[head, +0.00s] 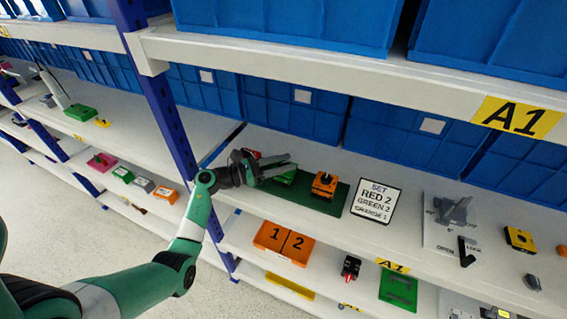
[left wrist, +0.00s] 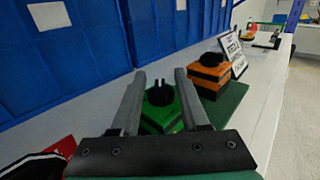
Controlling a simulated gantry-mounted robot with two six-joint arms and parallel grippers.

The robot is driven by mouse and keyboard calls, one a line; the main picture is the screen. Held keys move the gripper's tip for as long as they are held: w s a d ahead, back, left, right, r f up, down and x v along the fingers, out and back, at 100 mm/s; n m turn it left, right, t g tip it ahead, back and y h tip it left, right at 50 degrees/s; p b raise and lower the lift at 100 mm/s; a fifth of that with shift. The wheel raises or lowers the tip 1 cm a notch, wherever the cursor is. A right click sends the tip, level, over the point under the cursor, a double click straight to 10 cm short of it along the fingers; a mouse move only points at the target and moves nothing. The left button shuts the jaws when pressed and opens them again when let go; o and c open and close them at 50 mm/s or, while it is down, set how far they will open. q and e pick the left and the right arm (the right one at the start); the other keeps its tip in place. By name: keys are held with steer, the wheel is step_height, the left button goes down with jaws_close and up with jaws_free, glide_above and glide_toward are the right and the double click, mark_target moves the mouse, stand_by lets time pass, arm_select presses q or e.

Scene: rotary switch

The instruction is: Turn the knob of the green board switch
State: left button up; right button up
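The green switch (head: 286,178) sits on a dark green board (head: 328,200) on the shelf, partly hidden by my left gripper (head: 278,168). In the left wrist view, the green switch (left wrist: 160,120) has a black knob (left wrist: 160,94) on top. My left gripper (left wrist: 160,80) is open, its two grey fingers pointing toward the switch with the knob showing between them and gaps on both sides. Whether the fingers touch the knob cannot be told. The orange switch (head: 324,184) stands right of the green one. A red switch (head: 252,154) is mostly hidden behind my gripper. My right gripper is not in view.
A sign (head: 375,201) reading "SET RED 2 GREEN 2 ORANGE 1" stands right of the board. Blue bins (head: 300,105) line the back of the shelf. A blue upright post (head: 165,115) stands left of my arm. A grey lever device (head: 453,212) is further right.

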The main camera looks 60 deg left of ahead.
arm_select(q)
steer(key=s, duration=0.7)
steer(key=s+a, duration=0.1)
steer(key=s, duration=0.3)
steer(key=shift+s+p, duration=0.3)
steer(key=shift+p, duration=0.05)
